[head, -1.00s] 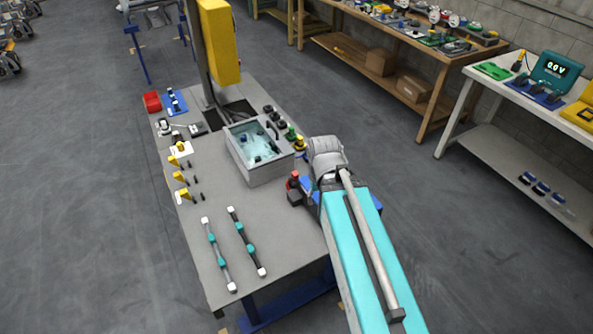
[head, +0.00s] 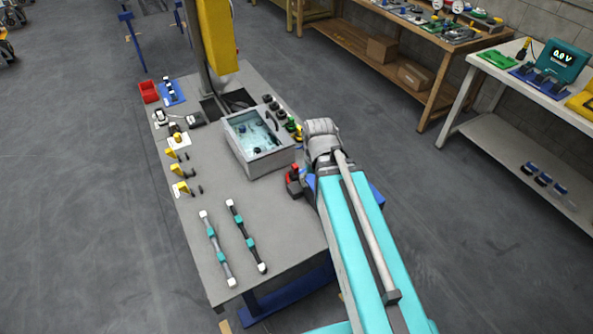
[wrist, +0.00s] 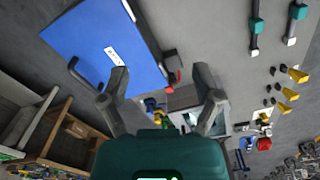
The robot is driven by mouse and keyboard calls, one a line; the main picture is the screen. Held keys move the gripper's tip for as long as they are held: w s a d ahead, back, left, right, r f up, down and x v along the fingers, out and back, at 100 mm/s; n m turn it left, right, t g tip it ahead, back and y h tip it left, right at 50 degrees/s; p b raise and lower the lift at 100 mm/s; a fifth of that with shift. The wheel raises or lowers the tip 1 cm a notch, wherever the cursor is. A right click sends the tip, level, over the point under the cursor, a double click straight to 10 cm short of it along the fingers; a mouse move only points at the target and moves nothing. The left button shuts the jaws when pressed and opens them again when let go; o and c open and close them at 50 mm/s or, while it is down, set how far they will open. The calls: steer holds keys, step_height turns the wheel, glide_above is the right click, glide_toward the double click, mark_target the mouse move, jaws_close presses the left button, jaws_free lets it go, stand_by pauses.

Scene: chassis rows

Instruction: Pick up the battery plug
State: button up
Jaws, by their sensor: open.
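No part is clearly labelled as the battery plug. The likeliest is a black-and-red connector (head: 293,181) at the table's right edge, left of my arm. It also shows in the wrist view (wrist: 172,70), beside a big blue panel or case (wrist: 105,50) with a black handle and white label. My gripper (wrist: 162,84) is open, its fingers spread wide with nothing between them. The connector lies beyond the fingers, between their tips in the picture and apart from them.
The grey table (head: 225,190) carries an open clear-topped tank (head: 258,140), two cables (head: 214,250) with teal clips, several yellow plugs (head: 181,188) and a red bin (head: 149,91). A yellow column (head: 216,38) rises behind. A white bench (head: 500,95) stands right, with clear floor between.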

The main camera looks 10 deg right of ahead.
mark_target(295, 165)
steer(key=w+f+m+b, duration=0.4)
steer(key=w, duration=0.5)
steer(key=w+f+m+b, duration=0.3)
steer(key=w+f+m, duration=0.1)
steer(key=w, duration=0.5)
steer(key=w+f+m+b, duration=0.4)
steer(key=w+m, duration=0.1)
steer(key=w, duration=0.5)
steer(key=shift+a+m+b, duration=0.25)
steer(key=shift+m+b, duration=0.05)
steer(key=shift+m, duration=0.1)
steer(key=shift+f, duration=0.1)
step_height(295, 165, down, 8)
steer(key=b, duration=0.8)
steer(key=shift+f+b, duration=0.2)
steer(key=shift+b, duration=0.1)
steer(key=shift+f, duration=0.1)
steer(key=shift+w+f+b, duration=0.1)
steer(key=shift+f+b, duration=2.4)
steer(key=shift+b, duration=0.1)
jaws_close()
